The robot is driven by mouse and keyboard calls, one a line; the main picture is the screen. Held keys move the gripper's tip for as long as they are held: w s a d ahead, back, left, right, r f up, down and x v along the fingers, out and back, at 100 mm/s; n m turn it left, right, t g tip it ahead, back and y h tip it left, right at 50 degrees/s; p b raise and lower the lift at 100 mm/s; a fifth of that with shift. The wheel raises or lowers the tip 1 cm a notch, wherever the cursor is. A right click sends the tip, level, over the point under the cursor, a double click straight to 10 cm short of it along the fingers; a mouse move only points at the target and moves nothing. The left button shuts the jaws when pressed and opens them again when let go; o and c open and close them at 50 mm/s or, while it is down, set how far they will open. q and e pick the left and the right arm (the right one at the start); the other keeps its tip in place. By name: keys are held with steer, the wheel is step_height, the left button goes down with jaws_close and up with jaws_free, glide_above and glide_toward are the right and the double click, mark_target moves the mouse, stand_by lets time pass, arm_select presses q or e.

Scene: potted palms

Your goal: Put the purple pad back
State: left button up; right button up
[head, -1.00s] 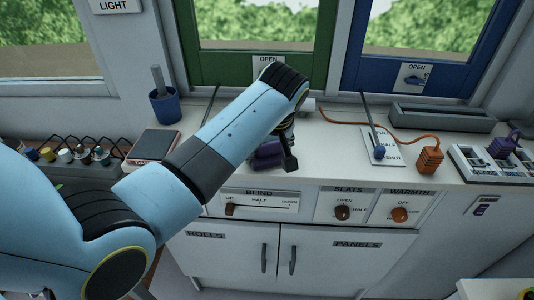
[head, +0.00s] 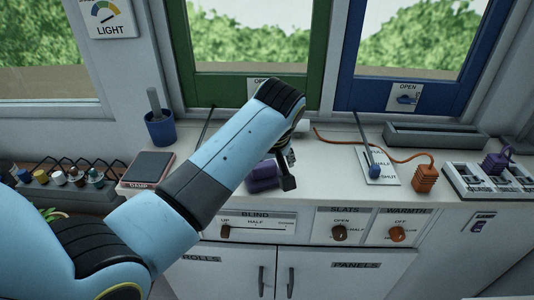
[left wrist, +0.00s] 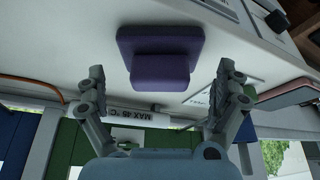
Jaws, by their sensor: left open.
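The purple pad (head: 263,175) lies on the white counter, partly hidden behind my left arm and gripper in the head view. In the left wrist view the pad (left wrist: 158,48) shows as a flat purple plate with a raised purple block on it. My left gripper (head: 286,178) is over the counter beside the pad. In the left wrist view the gripper (left wrist: 162,76) is open and empty, its fingers spread to both sides of the block, with the pad beyond the fingertips. I cannot tell the exact gap. My right gripper is not in view.
A slotted tray (head: 480,183) with a purple block (head: 495,162) is at far right. A blue cup (head: 160,128) and a dark-topped box (head: 150,168) are left.

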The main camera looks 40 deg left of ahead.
arm_select(q)
steer(key=v, duration=1)
steer(key=shift+r, duration=0.2)
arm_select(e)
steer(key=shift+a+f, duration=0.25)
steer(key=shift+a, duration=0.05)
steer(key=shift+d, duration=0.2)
arm_select(q)
steer(key=s+a+f+m+g+b, duration=0.15)
steer(key=s+f+b, duration=0.45)
steer(key=f, duration=0.8)
steer(key=s+f+m+g+b, duration=0.1)
steer(key=s+f+m+b, duration=0.15)
steer(key=s+f, duration=0.9)
steer(key=s+a+f+m+g+b, duration=0.1)
steer(key=s+f+g+b, duration=0.3)
steer(key=f, duration=1.4)
steer(key=s+a+f+m+t+h+b, duration=0.1)
steer(key=s+f+m+t+b, duration=0.3)
steer(key=s+f, duration=1.7)
steer(key=shift+s+a+f+m+h+b, duration=0.3)
steer(key=shift+s+m+h+b, duration=0.55)
steer(key=shift+b, duration=0.4)
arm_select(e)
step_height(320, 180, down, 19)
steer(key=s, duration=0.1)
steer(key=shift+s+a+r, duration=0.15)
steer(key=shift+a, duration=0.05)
